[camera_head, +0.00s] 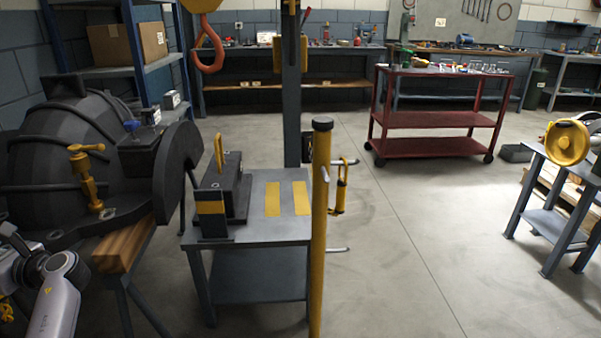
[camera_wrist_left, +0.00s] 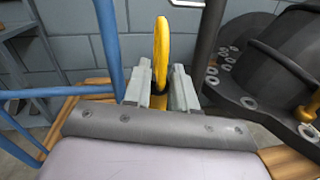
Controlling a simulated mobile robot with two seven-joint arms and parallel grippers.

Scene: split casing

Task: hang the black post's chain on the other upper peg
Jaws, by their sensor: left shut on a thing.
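My left gripper (camera_wrist_left: 160,82) is shut on a yellow ring-like piece (camera_wrist_left: 161,48), seen nearly edge-on and rising above the fingers in the left wrist view. In the head view only my left wrist shows at the lower left; its fingertips are out of frame. A yellow post (camera_head: 320,230) with a black cap (camera_head: 322,123) stands in the middle, with light pegs to its right. A small yellow fitting (camera_head: 340,190) hangs by the upper right peg (camera_head: 345,161). A dark post (camera_wrist_left: 208,40) is right of my gripper in the wrist view. I cannot make out a chain clearly. My right gripper is not in view.
A large dark casing (camera_head: 75,140) rests on wood (camera_head: 128,246) at left. A grey table (camera_head: 290,230) holds a dark block with a yellow handle (camera_head: 218,148). An orange hook (camera_head: 209,50) hangs above. A red cart (camera_head: 430,111) stands behind. The floor right of the post is clear.

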